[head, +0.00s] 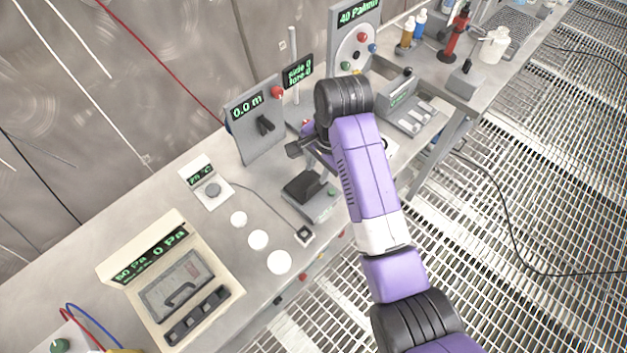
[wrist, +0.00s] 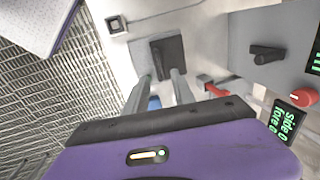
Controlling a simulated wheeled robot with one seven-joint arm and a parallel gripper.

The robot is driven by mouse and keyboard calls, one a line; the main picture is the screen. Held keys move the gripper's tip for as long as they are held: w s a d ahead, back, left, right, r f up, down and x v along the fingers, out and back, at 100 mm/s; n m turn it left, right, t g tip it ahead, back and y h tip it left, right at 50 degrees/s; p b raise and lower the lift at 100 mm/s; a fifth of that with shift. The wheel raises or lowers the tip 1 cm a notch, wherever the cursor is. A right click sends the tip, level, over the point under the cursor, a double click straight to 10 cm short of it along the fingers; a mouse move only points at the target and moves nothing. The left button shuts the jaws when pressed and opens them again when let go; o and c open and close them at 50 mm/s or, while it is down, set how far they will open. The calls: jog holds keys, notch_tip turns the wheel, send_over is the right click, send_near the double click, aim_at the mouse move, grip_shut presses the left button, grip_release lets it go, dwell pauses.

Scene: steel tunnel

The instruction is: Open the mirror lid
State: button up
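A small grey box (head: 318,207) with a green button stands near the table's front edge in the head view. A dark lid (head: 301,187) lies on top of it, and no mirror face shows. I take this to be the mirror lid; it also shows as a dark panel in the wrist view (wrist: 168,52). My gripper (wrist: 162,76) points at it, with its two grey fingers apart and nothing seen between their tips. The tips look close to the lid's near edge, but I cannot tell if they touch. In the head view my arm mostly hides the gripper.
A "0.0 m" panel (head: 254,125) with a black knob stands behind the box. A dark "Side 0" display (head: 298,72) and a red knob (head: 278,92) are close by. A cable leads to a small square part (head: 304,235). White discs (head: 258,240) lie to the left.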

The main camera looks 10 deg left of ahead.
aim_at(313, 185)
jog(key=f, duration=0.5)
jog(key=w+a+f+p, duration=0.1)
jog(key=f, duration=0.1)
jog(key=shift+a+f, duration=0.1)
jog(key=shift+f, duration=0.15)
grip_shut()
dwell(1.2)
